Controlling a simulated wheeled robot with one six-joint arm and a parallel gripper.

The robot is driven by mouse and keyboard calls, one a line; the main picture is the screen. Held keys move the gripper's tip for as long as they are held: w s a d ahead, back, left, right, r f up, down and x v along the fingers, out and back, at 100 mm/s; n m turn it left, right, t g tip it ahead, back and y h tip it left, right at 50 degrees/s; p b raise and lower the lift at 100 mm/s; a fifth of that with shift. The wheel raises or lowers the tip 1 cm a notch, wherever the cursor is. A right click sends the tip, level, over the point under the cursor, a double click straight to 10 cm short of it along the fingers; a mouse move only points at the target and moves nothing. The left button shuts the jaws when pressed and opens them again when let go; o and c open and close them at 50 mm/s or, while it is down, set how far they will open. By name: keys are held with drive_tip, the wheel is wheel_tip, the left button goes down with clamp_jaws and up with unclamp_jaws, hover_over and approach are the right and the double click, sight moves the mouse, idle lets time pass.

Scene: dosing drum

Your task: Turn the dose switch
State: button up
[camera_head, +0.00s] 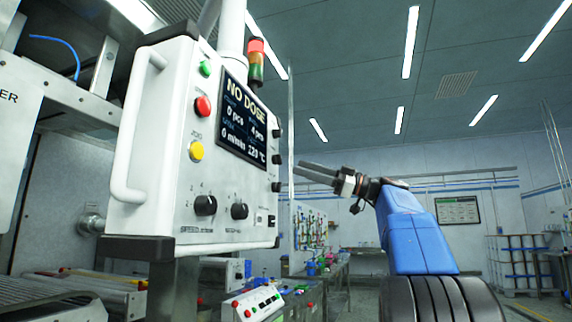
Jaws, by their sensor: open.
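A white control box (165,165) hangs at the left with a screen (242,122) reading "NO DOSE". Low on its front are two black rotary knobs, a left knob (205,205) and a right knob (239,211).
The box front also has a green button (205,69), a red button (203,106) and a yellow button (197,151). A white handle (133,130) runs down its left side. A small button console (252,304) sits below. The air around my gripper looks clear.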

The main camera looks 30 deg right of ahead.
sight(277, 159)
drive_tip(key=x, duration=0.6)
drive_tip(key=shift+w+a, duration=0.15)
drive_tip(key=shift+a, duration=0.05)
drive_tip(key=shift+r, duration=0.15)
drive_tip(key=c, duration=1.1)
